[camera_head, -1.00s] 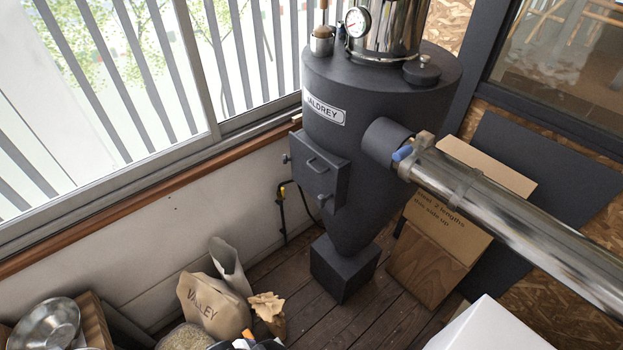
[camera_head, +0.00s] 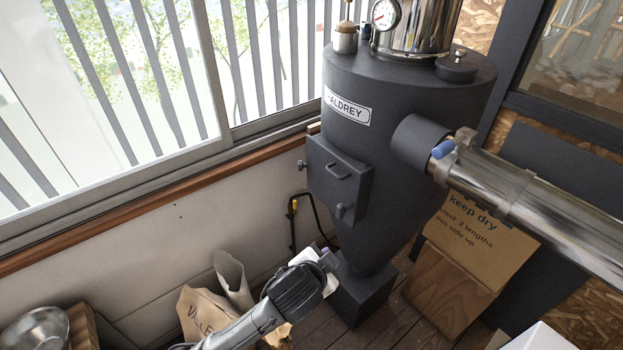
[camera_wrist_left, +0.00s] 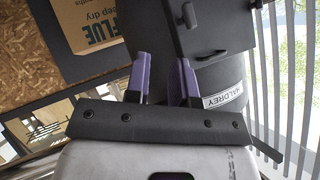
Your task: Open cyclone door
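The dark grey cyclone (camera_head: 400,110) stands in the corner with a HALDREY label. Its square door (camera_head: 335,190) sits on a box on its side and looks shut. My right gripper is not in view.
A shiny metal duct (camera_head: 540,210) with a blue-handled clamp joins the cyclone at right. A cardboard box (camera_head: 480,235) leans behind it. Paper sacks (camera_head: 195,312) and a metal bowl (camera_head: 38,330) are at lower left. The window wall (camera_head: 130,240) is close on the left.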

